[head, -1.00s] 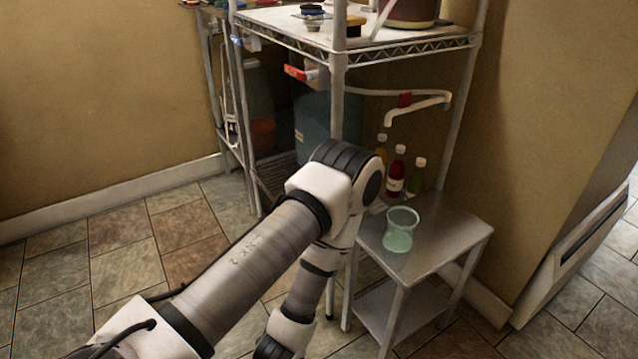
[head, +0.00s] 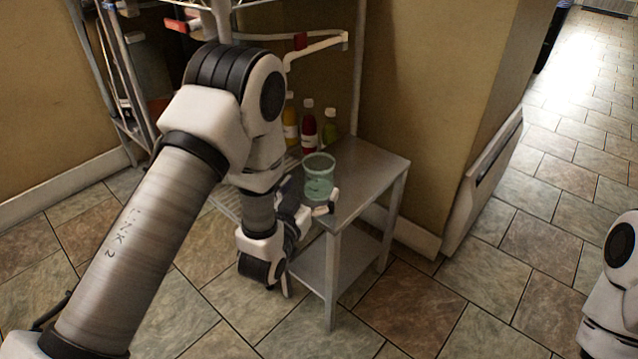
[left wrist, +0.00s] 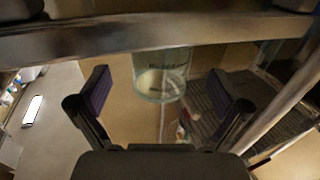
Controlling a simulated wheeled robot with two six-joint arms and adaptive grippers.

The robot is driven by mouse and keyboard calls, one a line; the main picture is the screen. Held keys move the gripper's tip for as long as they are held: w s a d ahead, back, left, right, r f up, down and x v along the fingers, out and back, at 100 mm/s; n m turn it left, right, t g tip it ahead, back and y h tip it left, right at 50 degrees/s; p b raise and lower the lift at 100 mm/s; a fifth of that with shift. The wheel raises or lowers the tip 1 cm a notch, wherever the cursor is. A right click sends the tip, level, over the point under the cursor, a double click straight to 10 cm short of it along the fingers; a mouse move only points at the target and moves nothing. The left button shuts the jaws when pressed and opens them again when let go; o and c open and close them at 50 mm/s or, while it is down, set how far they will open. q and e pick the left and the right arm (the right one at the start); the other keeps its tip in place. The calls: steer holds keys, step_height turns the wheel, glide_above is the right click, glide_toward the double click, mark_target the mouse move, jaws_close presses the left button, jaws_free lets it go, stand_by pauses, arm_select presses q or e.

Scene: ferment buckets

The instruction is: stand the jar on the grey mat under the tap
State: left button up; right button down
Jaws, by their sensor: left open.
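The jar (head: 319,180) is a pale green glass vessel, standing upright near the left edge of a small metal table. My left gripper (head: 312,204) is open beside the jar, on its near side at the table's edge. In the left wrist view the jar (left wrist: 162,84) shows between the two spread fingers, with a gap on each side. The tap (head: 318,47) is a white pipe with a red handle and a bent-down end, above and behind the jar. I cannot make out the grey mat. My right gripper is out of view.
The metal side table (head: 372,163) has free room right of the jar. Several bottles (head: 309,128) with white caps stand behind the jar. A rack post (head: 359,70) rises behind the table. My right arm shows at the right edge.

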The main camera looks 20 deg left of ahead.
mark_target(313, 187)
arm_select(q)
steer(key=w, duration=0.1)
steer(key=w+b, duration=0.1)
steer(key=w, duration=0.1)
steer(key=shift+w+f, duration=0.15)
steer(key=shift+f, duration=0.1)
steer(key=shift+w+r, duration=0.1)
steer(key=shift+w, duration=0.3)
steer(key=c, duration=1.5)
steer(key=shift+r, duration=0.15)
